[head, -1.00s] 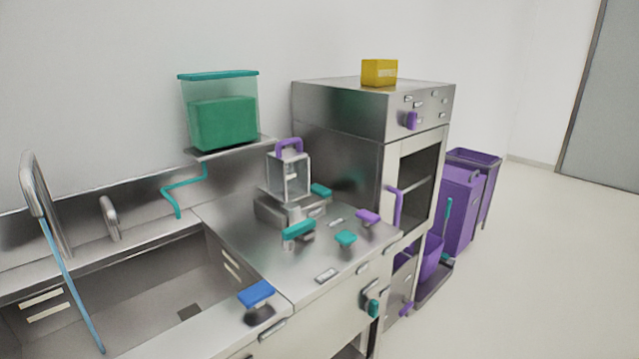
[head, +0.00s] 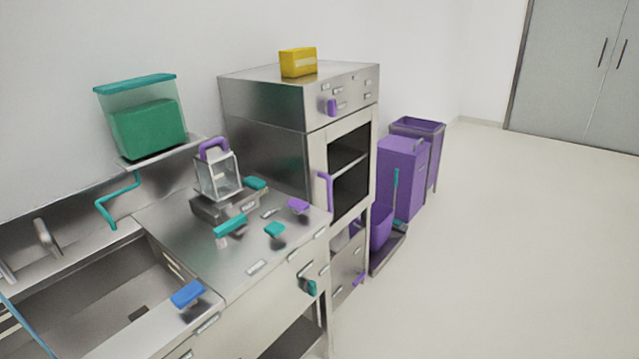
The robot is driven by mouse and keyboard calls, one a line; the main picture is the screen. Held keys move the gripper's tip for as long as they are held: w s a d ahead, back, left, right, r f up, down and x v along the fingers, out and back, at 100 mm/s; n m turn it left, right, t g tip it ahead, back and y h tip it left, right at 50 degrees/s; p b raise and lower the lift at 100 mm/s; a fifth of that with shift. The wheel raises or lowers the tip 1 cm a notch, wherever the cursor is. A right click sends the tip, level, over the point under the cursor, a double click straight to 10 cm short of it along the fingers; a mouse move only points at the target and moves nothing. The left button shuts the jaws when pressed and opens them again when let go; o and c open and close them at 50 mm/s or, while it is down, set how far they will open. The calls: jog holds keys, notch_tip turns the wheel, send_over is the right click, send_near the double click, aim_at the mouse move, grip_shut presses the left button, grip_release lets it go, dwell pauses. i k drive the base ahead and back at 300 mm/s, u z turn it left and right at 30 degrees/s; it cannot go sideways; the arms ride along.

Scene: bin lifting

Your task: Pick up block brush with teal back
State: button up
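Several small teal-topped items are on the steel counter (head: 180,235) in the head view. One is a longer teal-topped piece (head: 230,224) in front of the scale-like stand. A smaller teal-topped block (head: 275,229) lies to its right, nearer the counter's front. Another teal-topped piece (head: 255,183) is behind, beside the stand. I cannot tell for sure which of them is the block brush with teal back; bristles are too small to make out. My gripper is not in view.
A blue-topped brush (head: 188,293) sits by the sink (head: 95,300), and a purple-topped one (head: 298,205) near the oven (head: 300,110). Purple bins (head: 402,180) stand right; the floor there is clear.

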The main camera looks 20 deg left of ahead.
aim_at(260, 186)
jog(key=z, duration=1.1)
jog(key=i, duration=3.8)
jog(key=u, duration=3.25)
